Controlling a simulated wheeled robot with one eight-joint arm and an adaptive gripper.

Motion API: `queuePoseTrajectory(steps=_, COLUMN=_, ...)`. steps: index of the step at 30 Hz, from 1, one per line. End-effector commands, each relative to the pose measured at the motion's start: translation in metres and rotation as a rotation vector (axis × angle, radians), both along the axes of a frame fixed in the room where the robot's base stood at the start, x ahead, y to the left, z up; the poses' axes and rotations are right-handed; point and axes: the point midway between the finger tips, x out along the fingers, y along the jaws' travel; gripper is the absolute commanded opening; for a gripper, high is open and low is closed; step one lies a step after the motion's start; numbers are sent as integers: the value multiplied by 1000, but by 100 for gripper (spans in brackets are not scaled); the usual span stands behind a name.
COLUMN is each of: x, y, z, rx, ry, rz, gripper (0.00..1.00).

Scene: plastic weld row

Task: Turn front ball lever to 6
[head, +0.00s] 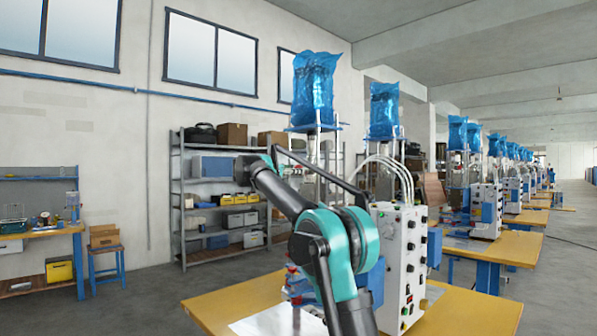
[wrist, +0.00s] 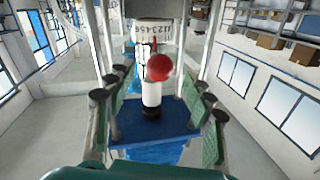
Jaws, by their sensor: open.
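A red ball (wrist: 159,67) on the lever is in the middle of the wrist view, in front of a white cylinder (wrist: 152,93) with a dark collar. A white scale plate (wrist: 155,32) with a row of dark digits is beyond it; the digits are small and the lever's setting cannot be read. My gripper (wrist: 155,82) is open, with a green-padded finger on each side of the ball. I see no clear contact with the ball. In the head view my arm hides most of the front machine's middle, and the gripper and lever cannot be made out there.
A blue plate (wrist: 155,135) and metal posts stand close around the lever. In the head view the front machine has a blue bag (head: 313,88) on top and a white control box (head: 402,262) on a yellow table (head: 465,308). Shelves (head: 215,225) stand behind.

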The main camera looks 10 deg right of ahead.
Motion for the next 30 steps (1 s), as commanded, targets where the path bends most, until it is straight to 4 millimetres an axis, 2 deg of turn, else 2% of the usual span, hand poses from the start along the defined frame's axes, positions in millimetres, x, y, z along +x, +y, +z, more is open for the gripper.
queuePoseTrajectory(steps=3, x=15, y=-15, z=0, rx=0, ry=0, rz=-2, gripper=53)
queuePoseTrajectory(steps=9, x=31, y=-29, z=0, rx=0, ry=0, rz=-1, gripper=53)
queuePoseTrajectory(steps=21, x=35, y=-32, z=0, rx=0, ry=0, rz=1, gripper=52)
queuePoseTrajectory(steps=30, x=35, y=-32, z=0, rx=0, ry=0, rz=1, gripper=15)
